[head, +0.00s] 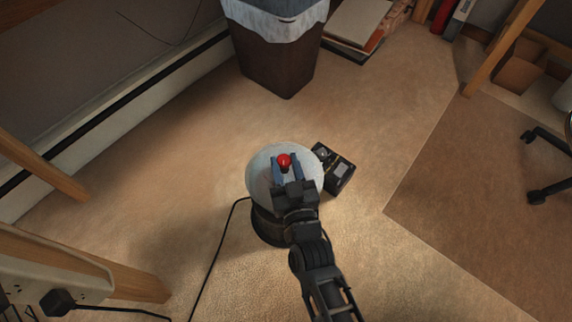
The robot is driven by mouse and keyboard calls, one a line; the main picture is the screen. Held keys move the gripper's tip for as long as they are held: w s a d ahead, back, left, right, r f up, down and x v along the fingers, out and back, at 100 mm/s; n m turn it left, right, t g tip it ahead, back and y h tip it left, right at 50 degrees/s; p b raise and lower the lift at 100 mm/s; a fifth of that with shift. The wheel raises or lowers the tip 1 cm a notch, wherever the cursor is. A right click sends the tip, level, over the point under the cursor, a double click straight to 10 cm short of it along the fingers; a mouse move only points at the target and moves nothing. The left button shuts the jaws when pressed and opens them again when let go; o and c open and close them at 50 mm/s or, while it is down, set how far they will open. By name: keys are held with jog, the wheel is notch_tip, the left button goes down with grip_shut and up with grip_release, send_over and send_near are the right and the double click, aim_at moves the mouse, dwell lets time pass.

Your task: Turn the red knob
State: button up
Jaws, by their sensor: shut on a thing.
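The red knob (284,161) is a small round cap in the head view, near the middle of a pale round top (258,174) on a dark base. My gripper (286,166) reaches over the round top from below, with its two bluish fingers on either side of the knob. The fingers are shut on the knob. My gripper and wrist hide the lower right part of the round top and some of its base.
A small black box (340,172) is close to the round top's right side. A black cord (217,245) runs down-left from the base. A dark bin (278,55) stands behind, and wooden legs (42,165) are at the left.

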jog(key=shift+a+r+m+t+h, duration=0.15)
jog(key=shift+m+h, duration=0.65)
jog(key=shift+h, duration=0.45)
jog(key=shift+a+m+t+h, duration=0.15)
jog(key=shift+m+h, duration=0.65)
jog(key=shift+h, duration=0.45)
jog(key=shift+a+m+h, duration=0.2)
jog(key=shift+m+h, duration=1.3)
jog(key=shift+h, duration=0.8)
jog(key=shift+w+m+g+h, duration=0.1)
jog(key=shift+m+g+h, duration=0.2)
jog(key=shift+g+h, duration=0.15)
jog(key=shift+w+a+m+g+h, duration=0.1)
jog(key=shift+a+m+g+h, duration=0.1)
jog(key=shift+m+g+h, duration=1)
jog(key=shift+w+a+m+g+h, duration=0.15)
jog(key=shift+m+g+h, duration=0.3)
jog(key=shift+m+h, duration=0.85)
jog(key=shift+g+h, duration=0.4)
jog(key=shift+h, duration=0.45)
jog(key=shift+a+m+g+h, duration=0.3)
jog(key=shift+m+g+h, duration=0.6)
jog(key=shift+g, duration=0.2)
jog(key=o, duration=0.8)
jog(key=shift+o, duration=1.3)
jog(key=shift+d, duration=0.2)
